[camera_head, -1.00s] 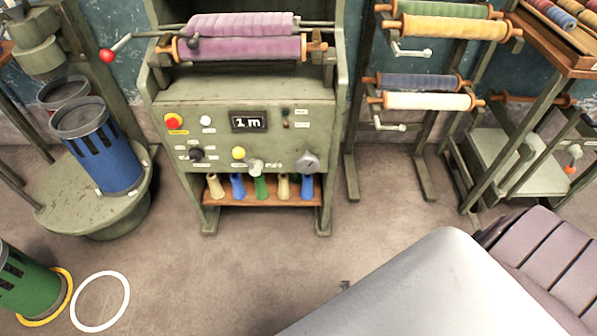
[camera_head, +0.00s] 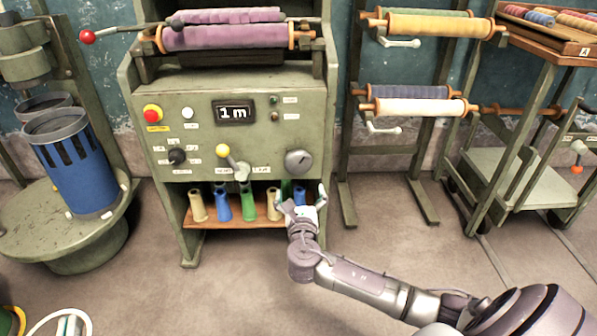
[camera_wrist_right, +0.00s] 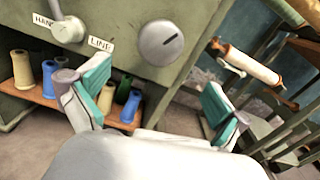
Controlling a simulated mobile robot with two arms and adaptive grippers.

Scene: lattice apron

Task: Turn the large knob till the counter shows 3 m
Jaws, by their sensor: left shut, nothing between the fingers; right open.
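The large grey knob (camera_head: 298,161) is at the lower right of the green machine's front panel. It shows close up in the right wrist view (camera_wrist_right: 161,43), with a dark slot on its face. The counter (camera_head: 233,112) reads 1 m. My right gripper (camera_head: 301,198) is open and empty, just below and in front of the knob, not around it. Its two teal-padded fingers (camera_wrist_right: 158,78) stand wide apart below the knob in the wrist view.
A smaller lever switch (camera_head: 238,168) sits left of the knob. A red button (camera_head: 152,113) is at the panel's upper left. A shelf (camera_head: 252,222) of several bobbins lies under the panel, close to my right gripper. A blue can (camera_head: 75,165) stands left; a roll rack (camera_head: 345,200) stands right.

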